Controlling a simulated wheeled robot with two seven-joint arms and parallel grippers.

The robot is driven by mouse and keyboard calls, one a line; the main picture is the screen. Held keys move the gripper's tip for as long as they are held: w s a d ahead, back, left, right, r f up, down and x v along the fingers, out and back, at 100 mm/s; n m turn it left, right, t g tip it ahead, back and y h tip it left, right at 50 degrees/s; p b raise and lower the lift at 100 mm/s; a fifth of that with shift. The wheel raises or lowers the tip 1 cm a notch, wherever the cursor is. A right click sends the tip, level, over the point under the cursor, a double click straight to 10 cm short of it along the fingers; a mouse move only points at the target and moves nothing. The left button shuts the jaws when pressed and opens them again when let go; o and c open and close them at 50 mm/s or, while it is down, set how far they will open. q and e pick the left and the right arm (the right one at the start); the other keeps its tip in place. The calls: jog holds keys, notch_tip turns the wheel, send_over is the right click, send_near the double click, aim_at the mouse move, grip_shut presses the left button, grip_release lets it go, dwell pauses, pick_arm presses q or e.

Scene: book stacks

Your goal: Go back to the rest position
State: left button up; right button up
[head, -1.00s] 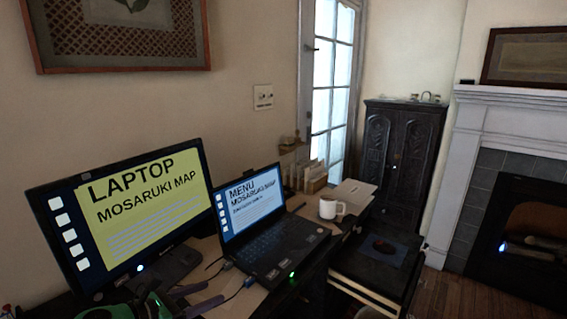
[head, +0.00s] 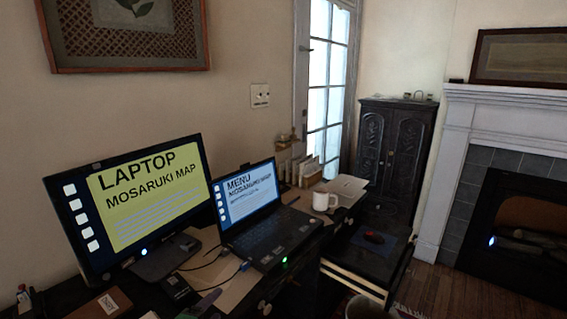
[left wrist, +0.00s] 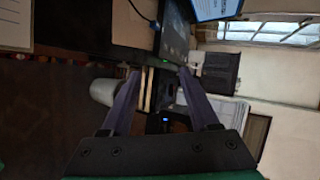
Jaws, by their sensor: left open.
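My left gripper (left wrist: 158,76) shows in the left wrist view with its two purple-grey fingers spread apart and nothing between them. My right gripper is not in either view.
The desk holds a monitor (head: 140,205), an open laptop (head: 262,238), a white mug (head: 325,202) and a brown book (head: 100,305). Wooden floor (head: 440,290) is clear towards the fireplace.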

pick_arm(q)
jog(key=s+a+f+n+g+y, duration=0.1)
jog(key=s+a+f+n+g, duration=0.4)
jog(key=s+n, duration=0.45)
jog(key=s+a+f+n+g+y, duration=0.15)
jog(key=s+f+n+g, duration=0.25)
jog(key=s+f+n, duration=0.5)
notch_tip(320, 180, down, 21)
jog(key=s+g, duration=0.1)
jog(key=s, duration=0.1)
jog(key=s+a+f+g, duration=0.1)
jog(key=s+a+f, duration=0.1)
jog(key=s+f, duration=0.6)
jog(key=s+a+f+b, duration=0.1)
jog(key=s+f, duration=0.7)
jog(key=s, duration=0.1)
jog(key=shift+s+a+f+m+g, duration=0.3)
jog(key=shift+s+a+m+g, duration=0.05)
jog(key=shift+g, duration=0.05)
